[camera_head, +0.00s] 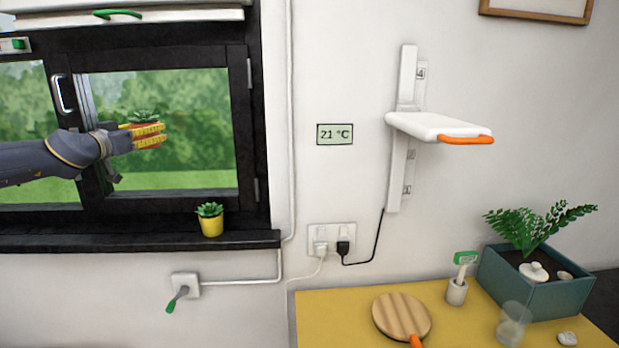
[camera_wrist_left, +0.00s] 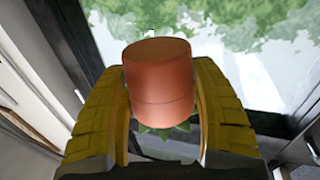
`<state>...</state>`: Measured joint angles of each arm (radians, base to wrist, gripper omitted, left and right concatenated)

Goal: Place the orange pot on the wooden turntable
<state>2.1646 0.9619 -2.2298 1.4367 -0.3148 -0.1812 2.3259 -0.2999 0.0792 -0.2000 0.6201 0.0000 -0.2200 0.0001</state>
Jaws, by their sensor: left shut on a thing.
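My left gripper (camera_head: 142,137) is shut on the orange pot (camera_wrist_left: 158,84), holding it in the air in front of the window. In the head view the yellow fingers cover most of the pot, and its green plant (camera_head: 145,116) shows above them. In the left wrist view the fingers grip the pot from both sides, with leaf tips at its lower edge. The round wooden turntable (camera_head: 401,314), with an orange handle, lies on the yellow table at the lower right, well away from the gripper. Its top is empty. My right gripper is not in view.
A yellow pot with a plant (camera_head: 210,221) stands on the black windowsill (camera_head: 150,241). The yellow table (camera_head: 335,322) also bears a small cup (camera_head: 456,293), a glass (camera_head: 513,323) and a teal planter (camera_head: 545,297). A white wall shelf (camera_head: 435,124) juts out above the table.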

